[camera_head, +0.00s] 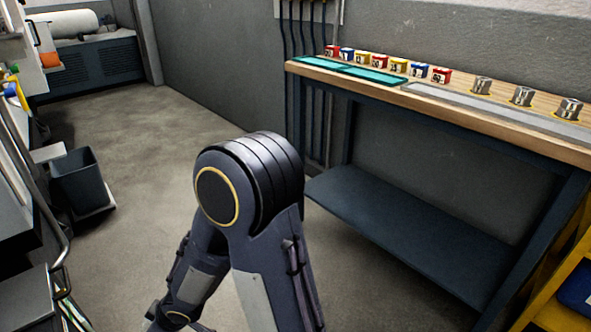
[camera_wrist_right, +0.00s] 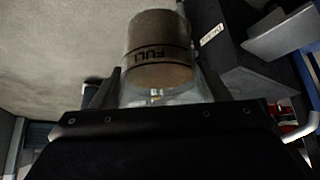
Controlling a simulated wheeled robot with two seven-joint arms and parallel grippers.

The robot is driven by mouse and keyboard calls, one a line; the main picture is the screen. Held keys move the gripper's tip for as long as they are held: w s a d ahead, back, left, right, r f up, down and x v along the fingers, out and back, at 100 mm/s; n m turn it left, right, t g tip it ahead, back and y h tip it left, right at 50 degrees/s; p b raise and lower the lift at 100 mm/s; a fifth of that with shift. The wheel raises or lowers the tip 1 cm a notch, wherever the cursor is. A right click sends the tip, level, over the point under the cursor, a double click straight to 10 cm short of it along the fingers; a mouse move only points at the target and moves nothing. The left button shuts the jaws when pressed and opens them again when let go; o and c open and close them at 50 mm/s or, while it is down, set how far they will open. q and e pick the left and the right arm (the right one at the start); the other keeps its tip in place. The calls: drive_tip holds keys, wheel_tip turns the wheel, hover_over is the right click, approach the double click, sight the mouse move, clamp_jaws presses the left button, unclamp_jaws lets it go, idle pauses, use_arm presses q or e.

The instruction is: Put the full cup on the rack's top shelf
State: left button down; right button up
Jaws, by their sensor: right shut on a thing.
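The cup (camera_wrist_right: 158,45) shows in the right wrist view, with a brownish section, a dark line and the word FULL, which reads upside down in the picture. Its near part looks clear. My right gripper (camera_wrist_right: 160,84) is shut on the cup, with a dark finger on each side of it. The head view does not show the cup or either gripper; one of my arm's joints fills its lower middle. I cannot make out the rack for certain in either view.
A wooden-topped bench (camera_head: 470,112) with small coloured boxes (camera_head: 378,61), teal trays (camera_head: 372,78) and metal cylinders (camera_head: 522,96) stands along the right wall. A yellow frame (camera_head: 560,312) is at bottom right. A dark bin (camera_head: 80,182) stands left. The floor (camera_head: 150,110) between is clear.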

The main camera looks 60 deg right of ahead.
drive_tip(key=w+r+m, duration=0.1)
drive_tip(key=r, duration=0.1)
drive_tip(key=w+r+m+h, duration=0.1)
drive_tip(key=shift+a+r, duration=0.1)
drive_tip(key=shift+r, duration=0.25)
drive_tip(key=shift+w+r+m+h, duration=0.1)
drive_tip(key=shift+w+m+h, duration=0.05)
drive_tip(key=shift+m+h, duration=0.2)
